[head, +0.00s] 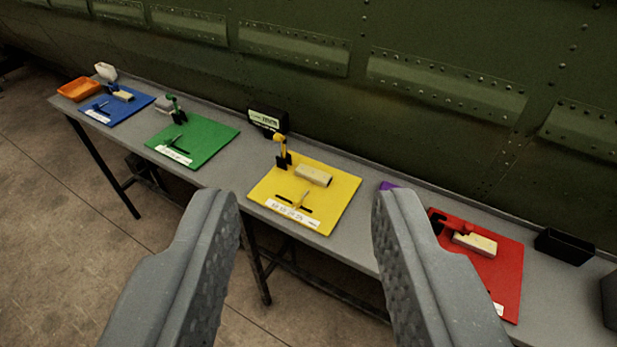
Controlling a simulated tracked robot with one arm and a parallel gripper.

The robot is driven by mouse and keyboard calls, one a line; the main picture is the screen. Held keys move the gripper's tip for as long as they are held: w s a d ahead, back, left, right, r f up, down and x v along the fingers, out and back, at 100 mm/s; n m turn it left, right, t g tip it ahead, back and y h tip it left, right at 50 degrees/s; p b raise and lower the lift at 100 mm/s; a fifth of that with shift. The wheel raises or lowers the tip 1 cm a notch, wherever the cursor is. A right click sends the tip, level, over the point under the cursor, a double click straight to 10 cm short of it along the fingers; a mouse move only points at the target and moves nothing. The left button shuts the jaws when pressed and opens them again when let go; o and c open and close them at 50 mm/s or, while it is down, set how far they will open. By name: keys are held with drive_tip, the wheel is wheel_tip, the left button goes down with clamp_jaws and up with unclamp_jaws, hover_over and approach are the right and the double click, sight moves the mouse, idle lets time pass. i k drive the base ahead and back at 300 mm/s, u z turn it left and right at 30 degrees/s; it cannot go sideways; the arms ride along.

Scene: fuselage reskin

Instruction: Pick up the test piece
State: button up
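Pale cream blocks, any of which could be the test piece, lie on coloured mats on a long grey bench. One block (314,175) lies on the yellow mat (340,205) in the middle, beside a yellow-topped tool standing in a black holder (283,157). A notched block (475,244) lies on the red mat (495,275) at the right. A small block (123,96) is on the blue mat (135,108) at the far left. My gripper (305,200) is open and empty, its two grey fingers wide apart in front of the bench. The right finger hides part of the red mat's near side.
The grey bench (225,178) runs along a riveted green fuselage wall (420,40). A green mat (205,138), an orange tray (79,89), a black device with a display (268,121) and a black box (564,246) are on it. Concrete floor is open at the left.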

sight(319, 177)
drive_tip(key=k, duration=0.6)
drive_tip(key=z, duration=0.35)
drive_tip(key=i, duration=1.55)
drive_tip(key=z, duration=0.5)
